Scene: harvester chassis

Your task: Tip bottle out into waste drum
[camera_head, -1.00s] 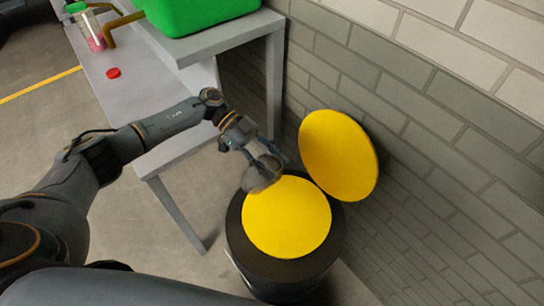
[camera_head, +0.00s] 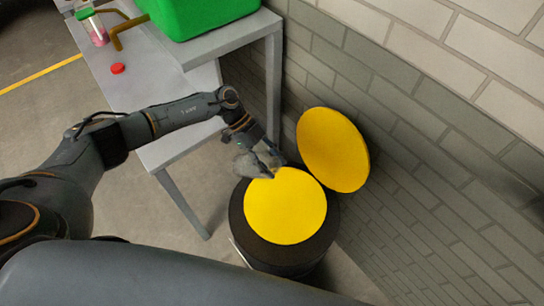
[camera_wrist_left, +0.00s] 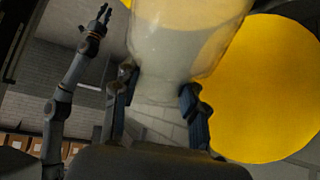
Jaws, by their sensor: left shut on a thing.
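My left gripper (camera_head: 264,158) is shut on a clear bottle (camera_head: 248,164), held above the back left edge of the waste drum (camera_head: 285,258). The bottle looks tilted. In the left wrist view the clear bottle (camera_wrist_left: 190,35) sits between the two fingers of the left gripper (camera_wrist_left: 158,95); I cannot tell what is inside it. The drum is dark with a round yellow top (camera_head: 285,207). Its yellow lid (camera_head: 333,150) stands up behind, by the wall. My right gripper (camera_wrist_left: 103,20) shows small in the left wrist view, its fingers apart and empty.
A grey table (camera_head: 185,150) stands to the left of the drum. On it are a red cap (camera_head: 118,68), a container with pink contents (camera_head: 97,32) and a green bin (camera_head: 200,15). A brick wall (camera_head: 420,120) bounds the right side.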

